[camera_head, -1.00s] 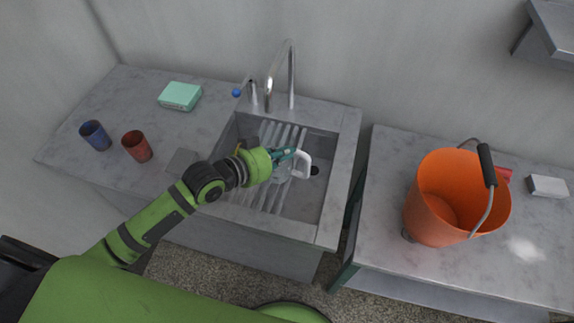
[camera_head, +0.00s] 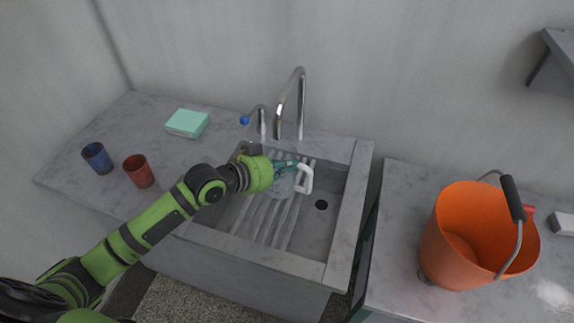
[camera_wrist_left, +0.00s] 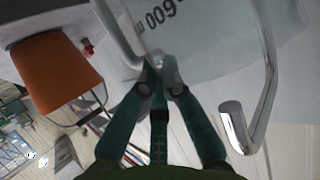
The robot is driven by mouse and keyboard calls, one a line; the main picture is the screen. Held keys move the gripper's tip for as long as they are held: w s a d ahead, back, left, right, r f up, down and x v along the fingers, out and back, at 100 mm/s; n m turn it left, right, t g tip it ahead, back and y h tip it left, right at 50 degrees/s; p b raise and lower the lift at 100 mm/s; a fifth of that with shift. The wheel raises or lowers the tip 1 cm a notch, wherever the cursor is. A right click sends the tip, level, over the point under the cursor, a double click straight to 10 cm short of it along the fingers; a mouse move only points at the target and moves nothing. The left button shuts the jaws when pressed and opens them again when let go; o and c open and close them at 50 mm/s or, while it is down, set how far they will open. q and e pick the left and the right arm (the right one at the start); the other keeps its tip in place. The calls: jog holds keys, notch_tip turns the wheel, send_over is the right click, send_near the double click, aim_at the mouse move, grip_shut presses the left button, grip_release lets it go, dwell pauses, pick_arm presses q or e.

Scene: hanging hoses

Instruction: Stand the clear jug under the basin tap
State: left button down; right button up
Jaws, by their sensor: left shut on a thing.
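The clear jug (camera_head: 281,187) has a white handle (camera_head: 305,178) and is over the ribbed left part of the basin. My left gripper (camera_head: 283,165) is shut on it near the handle. I cannot tell if the jug touches the ribs. The left wrist view shows the jug's clear wall (camera_wrist_left: 205,35) with dark upside-down lettering, and my left gripper (camera_wrist_left: 160,72) against it. The chrome basin tap (camera_head: 302,105) arches behind the jug; its spout (camera_wrist_left: 238,128) also shows in the left wrist view. My right gripper is not in view.
The basin (camera_head: 312,240) has a dark drain right of the ribs. A short blue-knobbed tap (camera_head: 262,120) stands left of the big tap. Blue cup (camera_head: 97,158), red cup (camera_head: 139,171) and mint box (camera_head: 187,123) stand left. An orange bucket (camera_head: 460,240) is on the right counter.

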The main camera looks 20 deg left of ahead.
pick_arm(q)
jog(key=shift+f, duration=0.4)
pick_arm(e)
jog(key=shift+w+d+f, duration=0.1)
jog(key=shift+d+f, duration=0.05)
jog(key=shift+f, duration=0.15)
pick_arm(q)
jog(key=c, duration=1.3)
grip_release()
jog(key=shift+c, duration=0.2)
jog(key=shift+r, duration=0.1)
jog(key=v, duration=1.2)
